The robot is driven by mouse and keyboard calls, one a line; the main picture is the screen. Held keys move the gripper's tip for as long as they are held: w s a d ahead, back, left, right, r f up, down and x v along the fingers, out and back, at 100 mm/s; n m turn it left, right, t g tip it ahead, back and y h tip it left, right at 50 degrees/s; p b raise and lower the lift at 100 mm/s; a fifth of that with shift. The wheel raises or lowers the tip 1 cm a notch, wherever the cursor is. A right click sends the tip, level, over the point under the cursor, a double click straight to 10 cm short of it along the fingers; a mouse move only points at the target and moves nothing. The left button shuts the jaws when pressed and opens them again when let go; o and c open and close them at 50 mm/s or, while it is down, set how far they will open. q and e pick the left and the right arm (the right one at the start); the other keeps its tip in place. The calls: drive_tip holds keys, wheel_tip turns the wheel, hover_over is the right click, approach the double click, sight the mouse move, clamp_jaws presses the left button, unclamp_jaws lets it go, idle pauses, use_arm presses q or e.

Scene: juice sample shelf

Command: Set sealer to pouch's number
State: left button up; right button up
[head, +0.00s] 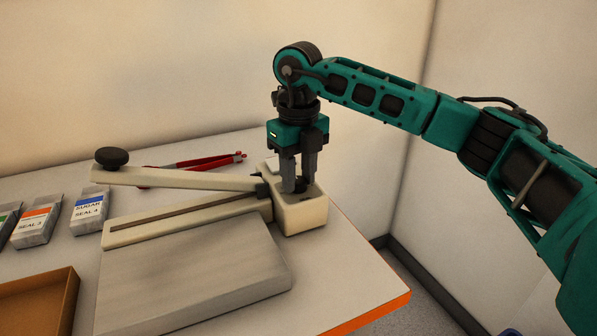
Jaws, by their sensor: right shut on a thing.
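The cream sealer (190,222) lies on the table with its long lever (185,178) raised at the left end, where it has a black knob. My right gripper (298,188) points down over the box at the sealer's right end, shut on a dark dial (300,185). The fingers mostly hide the dial, so its setting cannot be read. A pouch with a blue band (90,213) reads SUGAR and SEAL with a small digit, perhaps 3. A pouch with an orange band (37,227) also has a SEAL number, too small to be sure of. My left gripper is not in view.
A third pouch with a green band (8,220) is cut off at the left edge. A brown tray (62,292) stands at the front left. A grey plate (190,275) lies before the sealer. Red-handled tongs (195,163) lie behind it. The table's orange edge (368,312) is at the right.

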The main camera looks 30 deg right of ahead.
sight(298, 180)
drive_tip(key=o, duration=1)
drive_tip(key=shift+o, duration=0.2)
wheel_tip(298, 180, up, 13)
drive_tip(key=p, duration=0.1)
drive_tip(key=shift+f, duration=0.1)
